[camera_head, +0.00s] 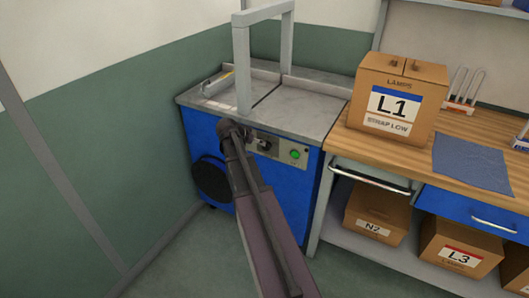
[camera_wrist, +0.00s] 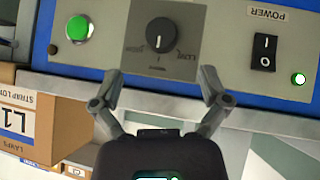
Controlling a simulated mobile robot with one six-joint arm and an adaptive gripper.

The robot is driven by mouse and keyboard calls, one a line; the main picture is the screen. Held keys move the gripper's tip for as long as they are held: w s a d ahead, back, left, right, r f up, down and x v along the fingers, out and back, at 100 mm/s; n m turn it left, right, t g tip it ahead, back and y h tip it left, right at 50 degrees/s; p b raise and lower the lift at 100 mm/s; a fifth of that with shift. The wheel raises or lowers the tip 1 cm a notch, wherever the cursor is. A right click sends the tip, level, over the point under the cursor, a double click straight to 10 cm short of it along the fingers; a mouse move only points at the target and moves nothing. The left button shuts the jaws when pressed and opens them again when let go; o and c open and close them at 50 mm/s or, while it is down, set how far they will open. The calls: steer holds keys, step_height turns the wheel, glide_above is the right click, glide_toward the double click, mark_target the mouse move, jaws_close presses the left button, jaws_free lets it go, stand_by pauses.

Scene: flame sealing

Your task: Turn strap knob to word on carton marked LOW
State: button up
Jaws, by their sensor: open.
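The strap knob (camera_wrist: 160,32) is a round black dial on a dark square plate in the wrist view, which shows the panel upside down. Small words flank it, too blurred to read surely. In the head view my gripper (camera_head: 232,130) is at the panel of the blue strapping machine (camera_head: 290,180). The carton (camera_head: 398,66) on the bench reads L1 and STRAP LOW.
A green button (camera_wrist: 77,28) and a black POWER switch (camera_wrist: 264,52) with a lit green lamp (camera_wrist: 298,79) flank the knob plate. The machine's grey arch (camera_head: 242,65) rises above its top. The wooden bench (camera_head: 430,125) adjoins on the right.

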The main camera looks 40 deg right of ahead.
mark_target(266, 147)
steer(key=shift+b+x, duration=2.65)
steer(key=shift+x, duration=1.55)
steer(key=shift+c, duration=0.2)
